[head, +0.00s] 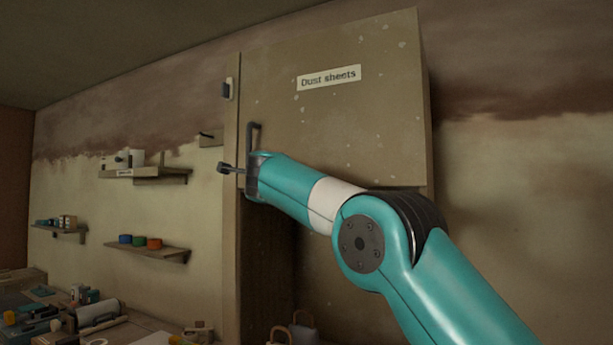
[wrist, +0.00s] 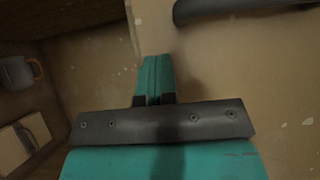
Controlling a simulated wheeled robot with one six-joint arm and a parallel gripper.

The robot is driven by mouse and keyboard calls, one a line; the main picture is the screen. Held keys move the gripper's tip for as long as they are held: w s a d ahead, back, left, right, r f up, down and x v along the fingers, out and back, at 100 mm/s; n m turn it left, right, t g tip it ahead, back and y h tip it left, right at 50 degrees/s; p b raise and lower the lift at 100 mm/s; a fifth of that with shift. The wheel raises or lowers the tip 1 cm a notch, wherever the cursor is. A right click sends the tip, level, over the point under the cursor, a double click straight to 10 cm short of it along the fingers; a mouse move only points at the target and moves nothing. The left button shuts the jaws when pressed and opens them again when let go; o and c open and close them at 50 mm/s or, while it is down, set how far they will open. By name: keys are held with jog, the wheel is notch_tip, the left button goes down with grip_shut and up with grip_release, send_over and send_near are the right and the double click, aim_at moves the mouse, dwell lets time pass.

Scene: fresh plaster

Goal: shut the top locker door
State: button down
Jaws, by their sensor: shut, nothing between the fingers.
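The top locker door (head: 350,130) is a tan panel with pale specks and a "Dust sheets" label (head: 328,78).
Below the door is an open compartment with padlock-shaped or bag-like items (head: 302,332). Wall shelves (head: 147,252) with small pots are at the left. A cluttered workbench (head: 130,330) is at the lower left. The plaster wall right of the locker is bare.

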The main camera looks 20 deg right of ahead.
jog(key=s+a+b, duration=0.4)
jog(key=s+a, duration=0.5)
jog(key=a, duration=0.2)
jog(key=s+f+n+g+y+b, duration=0.1)
jog(key=s+f+n+g+y, duration=0.4)
jog(key=f+n, duration=0.4)
jog(key=s+f+n+g+y+b, duration=0.1)
jog(key=s+f+n+g+y, duration=0.1)
jog(key=s+f+n, duration=0.65)
jog(key=s+d+f+n+g+y, duration=0.1)
jog(key=s+f+n+g, duration=0.4)
jog(key=s+f, duration=0.6)
jog(key=s+d+f+n+g+b, duration=0.1)
jog(key=s+f+n+g, duration=0.4)
jog(key=s+f, duration=0.6)
jog(key=s, duration=0.8)
jog(key=shift+s+d+n+y, duration=0.2)
jog(key=shift+d+n+y, duration=0.15)
jog(key=shift+y, duration=0.05)
